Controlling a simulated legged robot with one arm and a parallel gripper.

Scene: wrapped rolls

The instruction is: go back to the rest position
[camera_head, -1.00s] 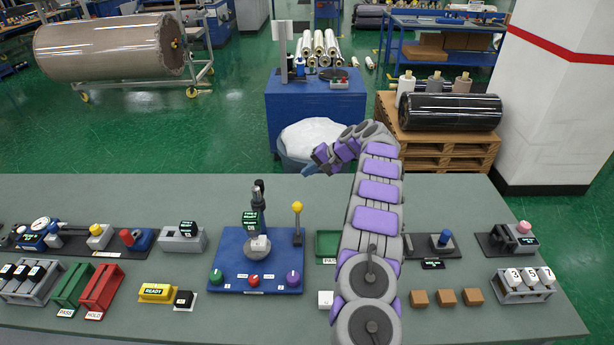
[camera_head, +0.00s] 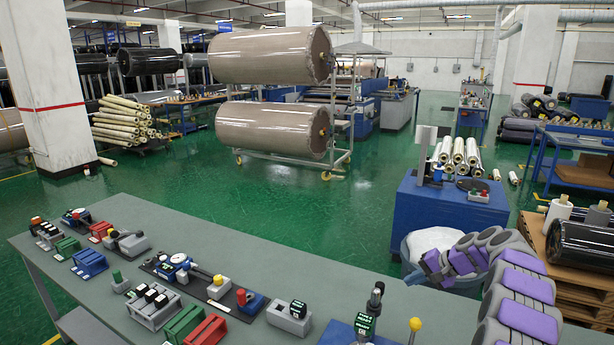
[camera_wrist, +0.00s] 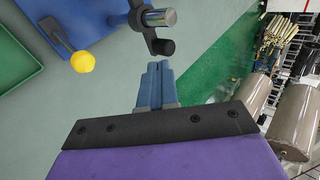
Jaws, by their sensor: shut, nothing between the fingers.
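My gripper shows in the wrist view (camera_wrist: 157,72) as two blue fingers pressed together with nothing between them. It is above the far side of the grey-green workbench (camera_head: 180,230), near the bench edge and the green floor. In the head view my purple and grey arm rises at the lower right and bends left. The gripper end (camera_head: 418,280) is small there, in front of a white bag in a blue bin.
A yellow ball-topped lever (camera_wrist: 82,61) and a dark post fixture (camera_wrist: 157,18) stand close to my gripper. Racks and small devices line the bench. A blue cabinet (camera_head: 435,210) stands beyond it. Open green floor (camera_head: 270,215) lies between bench and large rolls.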

